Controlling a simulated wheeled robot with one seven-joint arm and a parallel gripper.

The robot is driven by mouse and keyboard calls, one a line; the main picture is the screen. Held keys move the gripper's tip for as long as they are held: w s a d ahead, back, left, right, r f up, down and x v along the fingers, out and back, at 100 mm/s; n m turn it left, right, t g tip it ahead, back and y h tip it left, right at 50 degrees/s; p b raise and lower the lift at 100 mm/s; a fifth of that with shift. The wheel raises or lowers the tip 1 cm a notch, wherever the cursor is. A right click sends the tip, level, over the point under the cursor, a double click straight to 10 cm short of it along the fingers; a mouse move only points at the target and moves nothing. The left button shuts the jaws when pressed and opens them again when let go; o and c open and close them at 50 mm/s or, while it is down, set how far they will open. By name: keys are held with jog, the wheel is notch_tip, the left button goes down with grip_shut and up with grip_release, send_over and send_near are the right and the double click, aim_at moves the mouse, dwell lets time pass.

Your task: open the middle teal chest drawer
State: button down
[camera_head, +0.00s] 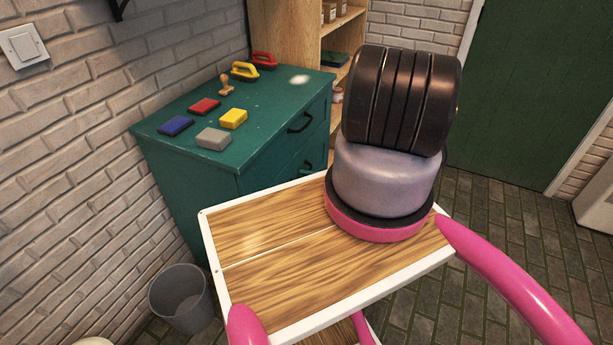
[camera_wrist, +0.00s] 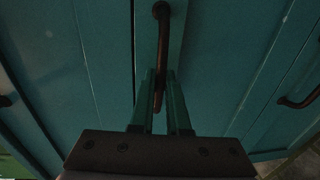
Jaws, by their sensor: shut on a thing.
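The teal chest (camera_head: 190,180) stands against the brick wall in the head view, with dark handles on its front. In the wrist view, the middle drawer's dark handle (camera_wrist: 162,40) runs upright in the picture, between one handle at the left edge and one at the right. My gripper (camera_wrist: 159,88) has its two fingers on either side of this handle and is shut on it. The middle drawer front (camera_wrist: 147,30) is behind the handle; how far it stands out, if at all, I cannot tell. The head view does not show my gripper.
On the chest top lie blue (camera_head: 176,125), red (camera_head: 204,106), yellow (camera_head: 233,118) and grey (camera_head: 213,138) blocks, a wooden stamp (camera_head: 226,86) and two handled tools. A grey bin (camera_head: 182,298) stands on the floor at left. A wooden shelf (camera_head: 276,30) stands behind the chest.

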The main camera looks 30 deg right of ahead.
dwell(0.7)
jog(key=f+v, duration=0.1)
jog(key=v, duration=1.3)
jog(key=f+v, duration=0.2)
jog(key=v, duration=1.2)
jog(key=shift+s+f, duration=0.25)
jog(key=shift+f, duration=0.1)
jog(key=shift+d, duration=0.1)
jog(key=c, duration=0.9)
grip_release()
jog(key=v, duration=1)
jog(key=shift+s+d, duration=0.2)
jog(key=shift+s, duration=0.1)
